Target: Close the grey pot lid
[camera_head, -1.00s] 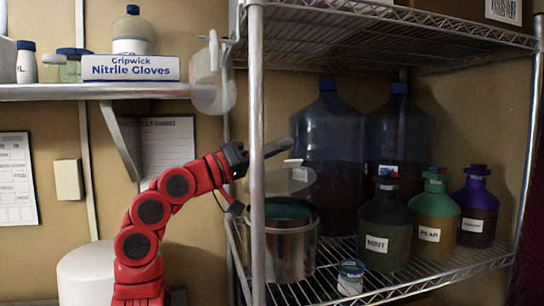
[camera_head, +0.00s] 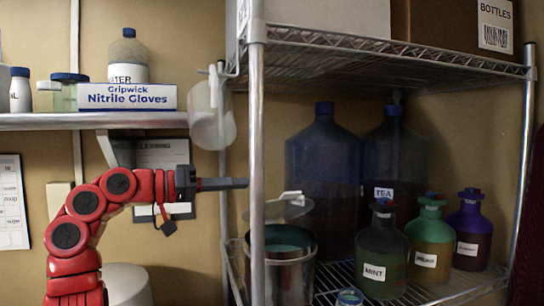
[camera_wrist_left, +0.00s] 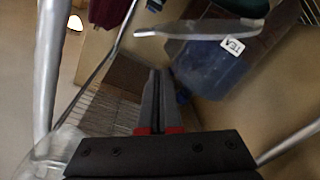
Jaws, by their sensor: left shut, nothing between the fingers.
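The grey metal pot (camera_head: 288,275) stands on the lower wire shelf behind the front post, its teal inside showing through the open top. Its lid (camera_head: 283,210), a thin pale disc with a light handle, is raised and tilted above the pot, not lying on the rim. My left gripper (camera_head: 243,184) is shut and empty, level, left of and slightly above the lid, by the shelf post. In the left wrist view its closed fingers (camera_wrist_left: 155,80) show, with the lid's edge (camera_wrist_left: 190,32) beyond. My right gripper is not in view.
The shelf post (camera_head: 257,130) stands close to my left fingertips. Large blue carboys (camera_head: 323,160) stand behind the pot. The mint bottle (camera_head: 381,262) and other bottles stand to its right, and a small jar (camera_head: 349,297) in front. A clear pitcher (camera_head: 213,118) hangs at upper left.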

